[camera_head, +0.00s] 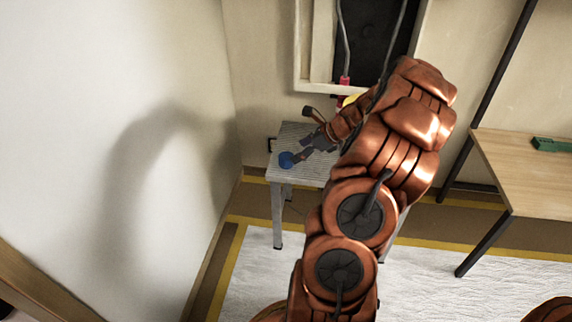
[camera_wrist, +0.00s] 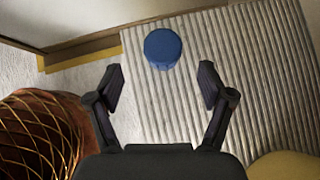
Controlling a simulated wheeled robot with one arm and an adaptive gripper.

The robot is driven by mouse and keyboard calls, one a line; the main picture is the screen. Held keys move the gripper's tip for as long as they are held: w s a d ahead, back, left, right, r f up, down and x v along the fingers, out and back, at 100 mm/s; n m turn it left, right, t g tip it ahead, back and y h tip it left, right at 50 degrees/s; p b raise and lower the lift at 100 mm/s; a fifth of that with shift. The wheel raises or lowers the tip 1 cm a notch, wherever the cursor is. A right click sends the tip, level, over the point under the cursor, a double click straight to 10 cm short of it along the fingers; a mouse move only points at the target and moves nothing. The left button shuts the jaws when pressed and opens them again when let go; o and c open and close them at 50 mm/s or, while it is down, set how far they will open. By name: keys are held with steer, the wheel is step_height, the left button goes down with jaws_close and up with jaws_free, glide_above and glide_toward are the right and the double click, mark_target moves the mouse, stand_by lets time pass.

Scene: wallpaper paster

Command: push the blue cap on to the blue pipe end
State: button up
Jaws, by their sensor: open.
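The blue cap (camera_wrist: 163,48) sits on a ribbed light grey table (camera_wrist: 200,110), near its edge in the wrist view. In the head view the cap (camera_head: 286,160) is at the left part of the small table (camera_head: 290,130). My gripper (camera_wrist: 161,85) is open and empty, its two dark fingers apart with the cap just beyond their tips. In the head view my gripper (camera_head: 300,158) is close beside the cap. A red pipe end (camera_head: 345,80) hangs in the wall recess. The blue pipe end is not visible; my arm covers part of the recess.
The wall recess (camera_head: 300,60) with a pale frame and grey pipes is behind my arm. A wooden desk (camera_head: 530,175) with a green object (camera_head: 552,145) stands at the right. A yellow rounded thing (camera_wrist: 285,166) is at the wrist view's lower right. White wall lies left.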

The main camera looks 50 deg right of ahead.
mark_target(288, 156)
steer(key=shift+b+x, duration=1.5)
steer(key=shift+x, duration=1.65)
steer(key=shift+w+d+r, duration=0.15)
steer(key=c, duration=1.1)
